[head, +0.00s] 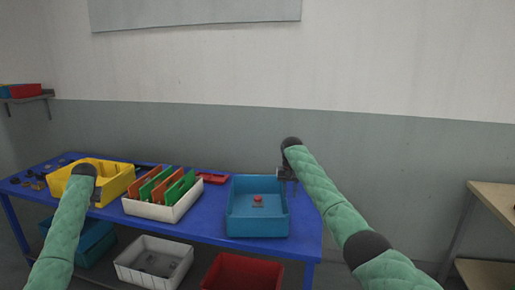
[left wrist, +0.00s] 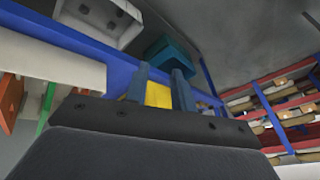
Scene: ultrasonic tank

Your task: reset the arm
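My right gripper (head: 288,186) hangs fingers-down by the back right corner of a blue tank (head: 267,224). Its two fingers look apart, with nothing visible between them. A small red-topped object (head: 257,198) lies inside the tank, apart from that gripper. My left arm reaches over the yellow bin (head: 113,184) at the left of the table; its gripper is mostly hidden in the head view.
The blue table (head: 215,232) also holds a white bin (head: 160,208) with orange and green dividers, and a red tray (head: 214,179). Grey (head: 150,282) and red (head: 243,282) bins stand below. A wooden table (head: 495,196) stands at right.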

